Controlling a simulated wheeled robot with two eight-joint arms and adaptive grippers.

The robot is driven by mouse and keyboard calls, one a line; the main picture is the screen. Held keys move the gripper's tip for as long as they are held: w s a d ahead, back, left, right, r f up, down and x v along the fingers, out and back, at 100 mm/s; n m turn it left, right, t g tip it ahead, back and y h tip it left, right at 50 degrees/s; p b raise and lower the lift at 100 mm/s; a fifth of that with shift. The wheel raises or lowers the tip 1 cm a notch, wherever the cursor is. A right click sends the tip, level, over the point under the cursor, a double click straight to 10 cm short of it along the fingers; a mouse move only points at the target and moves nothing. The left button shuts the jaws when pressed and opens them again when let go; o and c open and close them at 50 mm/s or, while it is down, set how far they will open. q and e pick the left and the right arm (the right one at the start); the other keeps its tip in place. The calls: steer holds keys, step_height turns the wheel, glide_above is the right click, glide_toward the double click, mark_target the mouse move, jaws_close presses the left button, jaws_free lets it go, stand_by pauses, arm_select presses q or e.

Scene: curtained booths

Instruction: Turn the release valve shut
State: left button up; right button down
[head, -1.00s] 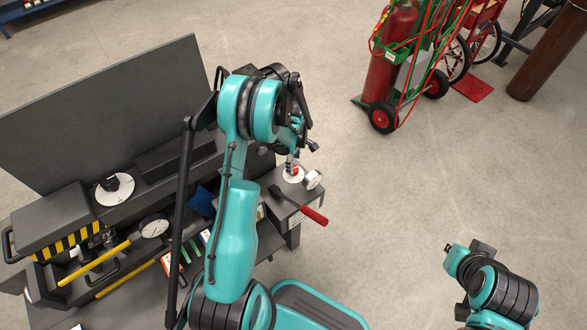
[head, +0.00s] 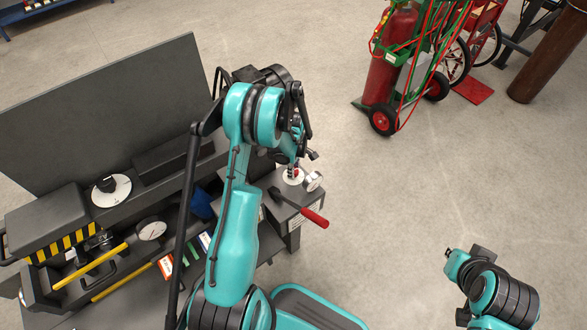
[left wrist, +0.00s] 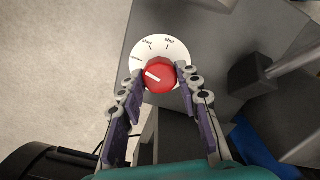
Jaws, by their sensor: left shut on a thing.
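The release valve is a round red knob (left wrist: 160,75) with a white pointer line, on a white dial plate (left wrist: 176,47) with "shut" printed near its top. The pointer line aims to the upper left, away from "shut". In the left wrist view my left gripper (left wrist: 160,80) has a finger on each side of the knob and is shut on it. In the head view the white dial (head: 293,177) sits on the grey bench end, with my left gripper (head: 294,164) over it and partly hiding the knob. My right gripper cannot be made out; only part of that arm shows at lower right.
Another dial (head: 111,190) and a yellow bar (head: 90,268) are on the bench at left. A red cylinder cart (head: 392,65) stands behind on open floor.

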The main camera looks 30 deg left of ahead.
arm_select(q)
steer(key=m, duration=0.3)
steer(key=shift+m, duration=0.3)
steer(key=m, duration=0.3)
steer(key=shift+m, duration=0.3)
steer(key=m, duration=0.4)
steer(key=shift+m, duration=2)
steer(key=o, duration=1.2)
steer(key=shift+c, duration=0.2)
